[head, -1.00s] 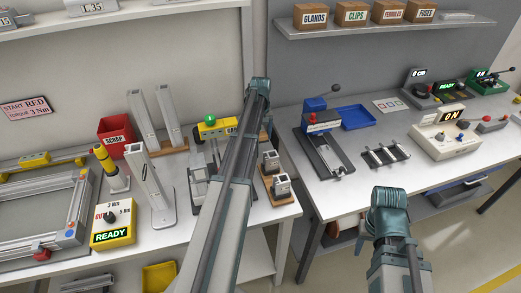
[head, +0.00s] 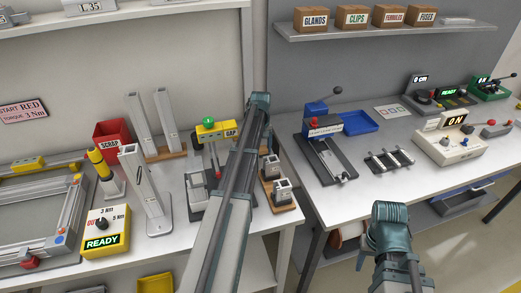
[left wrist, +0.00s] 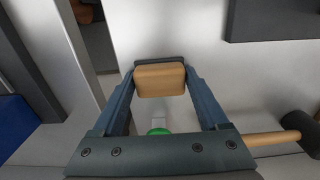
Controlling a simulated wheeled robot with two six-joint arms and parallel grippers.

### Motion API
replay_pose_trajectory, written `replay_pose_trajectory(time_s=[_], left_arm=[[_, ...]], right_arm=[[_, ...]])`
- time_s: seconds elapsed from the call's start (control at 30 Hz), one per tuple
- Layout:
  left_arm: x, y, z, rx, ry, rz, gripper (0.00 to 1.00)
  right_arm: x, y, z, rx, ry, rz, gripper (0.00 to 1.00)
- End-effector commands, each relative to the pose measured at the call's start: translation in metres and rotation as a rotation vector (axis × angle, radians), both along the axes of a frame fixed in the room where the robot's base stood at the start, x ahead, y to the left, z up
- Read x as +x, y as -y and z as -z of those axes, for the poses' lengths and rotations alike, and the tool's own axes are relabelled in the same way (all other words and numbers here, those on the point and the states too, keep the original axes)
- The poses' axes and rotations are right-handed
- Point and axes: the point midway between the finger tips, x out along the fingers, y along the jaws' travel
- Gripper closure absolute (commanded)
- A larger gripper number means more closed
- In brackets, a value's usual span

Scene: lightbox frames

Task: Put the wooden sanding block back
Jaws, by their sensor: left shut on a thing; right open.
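My left gripper (left wrist: 160,92) is shut on the wooden sanding block (left wrist: 160,80), a tan block with a dark grey edge behind it, in the left wrist view. The block sits between the two fingers near their tips, above a pale surface. In the head view my left arm reaches up to the gap between the two benches, and its wrist hides the fingers and the block. My right gripper (head: 390,228) is low in front of the right bench, apart from everything; its fingers are hidden from the head camera.
A gap gauge with a green knob (head: 208,121) stands left of my left arm, with small stands on a wooden base (head: 284,195) to its right. A red scrap bin (head: 113,140) and tall grey posts are further left. The right bench holds a blue press (head: 318,122).

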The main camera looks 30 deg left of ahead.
Motion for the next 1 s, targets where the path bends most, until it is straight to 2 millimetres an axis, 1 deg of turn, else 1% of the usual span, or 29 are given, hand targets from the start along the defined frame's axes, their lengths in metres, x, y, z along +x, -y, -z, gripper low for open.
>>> replay_pose_trajectory(time_s=[0.03,0.07,0.1,0.17,0.2,0.47,0.63,0.77,1.0], left_arm=[[0.000,0.000,0.003,0.000,0.000,0.000,0.68],[0.000,0.000,0.002,0.000,0.000,0.000,0.20],[0.000,0.000,0.002,0.000,0.000,0.000,0.12],[0.000,0.000,0.002,0.000,0.000,0.000,0.02],[0.000,0.000,0.002,0.000,0.000,0.000,0.00],[0.000,0.000,0.001,0.000,0.000,0.000,0.00],[0.000,0.000,-0.006,0.000,0.000,0.000,0.00],[0.000,0.000,-0.018,0.000,0.000,0.000,0.00],[0.000,0.000,-0.052,0.000,0.000,0.000,0.00]], right_arm=[[0.000,0.000,0.004,0.000,0.000,0.000,0.50],[0.000,0.000,0.002,0.000,0.000,0.000,0.50],[0.000,0.000,0.002,0.000,0.000,0.000,0.50],[0.000,0.000,0.002,0.000,0.000,0.000,0.50],[0.000,0.000,0.002,0.000,0.000,0.000,0.50],[0.000,0.000,0.001,0.000,0.000,0.000,0.50],[0.000,0.000,-0.006,0.000,0.000,0.000,0.50],[0.000,0.000,-0.018,0.000,0.000,0.000,0.50],[0.000,0.000,-0.052,0.000,0.000,0.000,0.50]])
